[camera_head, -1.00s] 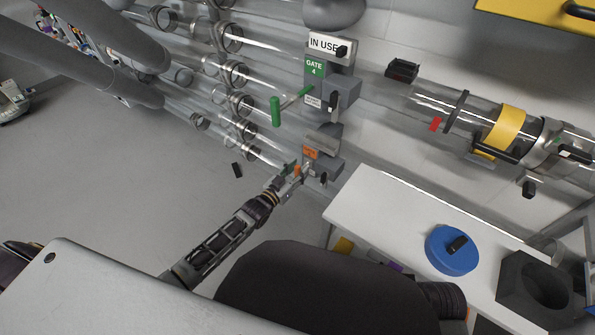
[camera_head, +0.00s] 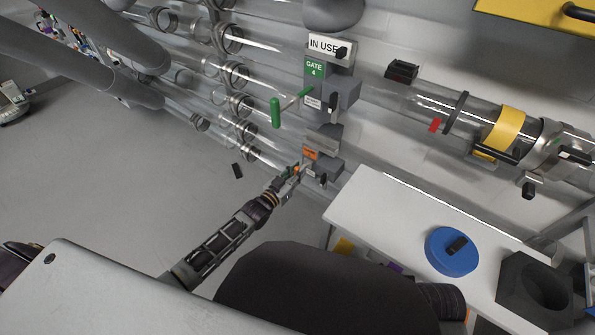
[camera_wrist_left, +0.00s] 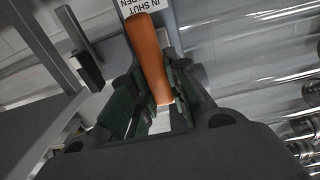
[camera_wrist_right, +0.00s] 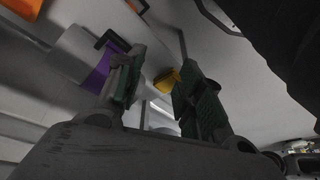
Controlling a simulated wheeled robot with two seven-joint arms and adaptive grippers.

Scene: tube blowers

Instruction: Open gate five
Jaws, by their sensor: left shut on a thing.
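The gate with an orange label (camera_head: 310,154) sits low on the grey gate column, under the green gate 4. Its label is too small to read in the head view. Its orange handle (camera_wrist_left: 150,55) points toward the left wrist camera. My left gripper (camera_head: 291,177) is shut on this handle; in the left wrist view (camera_wrist_left: 160,105) its green pads are on either side of the handle's near end. My right gripper (camera_wrist_right: 158,88) is open and empty, with its pads apart, in the right wrist view.
Gate 4 has a green handle (camera_head: 275,112) just above my left gripper. Clear tubes run left and right of the column. A white table (camera_head: 390,205) with a blue lid (camera_head: 451,251) and a dark block (camera_head: 535,285) stands at the right. The floor (camera_head: 110,170) at left is open.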

